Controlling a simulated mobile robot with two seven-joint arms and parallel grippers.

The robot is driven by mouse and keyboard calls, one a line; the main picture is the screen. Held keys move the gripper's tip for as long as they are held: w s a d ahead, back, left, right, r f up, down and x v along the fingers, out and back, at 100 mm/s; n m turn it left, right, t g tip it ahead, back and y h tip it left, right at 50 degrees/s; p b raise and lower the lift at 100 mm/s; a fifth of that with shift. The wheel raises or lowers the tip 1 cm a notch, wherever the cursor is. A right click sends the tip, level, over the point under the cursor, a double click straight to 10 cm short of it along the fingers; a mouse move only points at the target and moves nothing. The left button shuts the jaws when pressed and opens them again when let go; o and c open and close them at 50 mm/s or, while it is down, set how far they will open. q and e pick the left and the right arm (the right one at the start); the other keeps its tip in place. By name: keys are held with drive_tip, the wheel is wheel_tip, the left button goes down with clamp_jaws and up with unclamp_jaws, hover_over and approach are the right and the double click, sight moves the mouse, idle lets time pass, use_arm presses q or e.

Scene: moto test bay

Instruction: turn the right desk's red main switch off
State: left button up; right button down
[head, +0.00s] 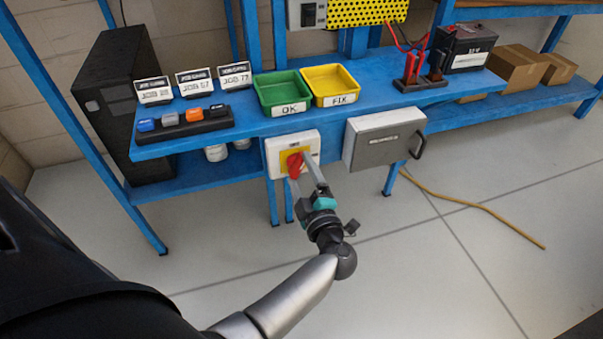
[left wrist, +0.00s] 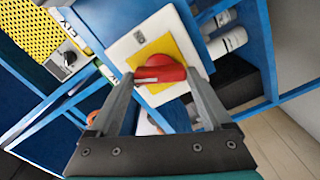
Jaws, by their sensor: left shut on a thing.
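The red main switch (head: 295,164) is a rotary knob on a yellow plate, set in a white box (head: 273,148) on the front of the blue desk. In the left wrist view the red knob (left wrist: 160,69) sits on its yellow square (left wrist: 163,48), seen at an angle. My left gripper (head: 305,170) reaches up to the knob. In the left wrist view its two fingers (left wrist: 158,85) stand on either side of the knob, shut on it. The fingers hide part of the knob. My right gripper is in neither view.
A grey box with a handle (head: 383,142) hangs just right of the switch. A green tray (head: 282,110) and a yellow tray (head: 331,101) stand on the desk (head: 247,127) above. A yellow cable (head: 480,207) lies on the floor. The floor in front is otherwise clear.

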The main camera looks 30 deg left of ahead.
use_arm(q)
drive_tip(key=c, duration=0.5)
drive_tip(key=n, duration=0.3)
drive_tip(key=shift+n+b, duration=0.3)
drive_tip(key=shift+n, duration=1)
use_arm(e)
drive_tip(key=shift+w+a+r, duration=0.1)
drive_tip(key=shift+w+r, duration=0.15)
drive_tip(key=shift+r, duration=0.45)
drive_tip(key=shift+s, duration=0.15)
use_arm(q)
drive_tip(key=o, duration=1.2)
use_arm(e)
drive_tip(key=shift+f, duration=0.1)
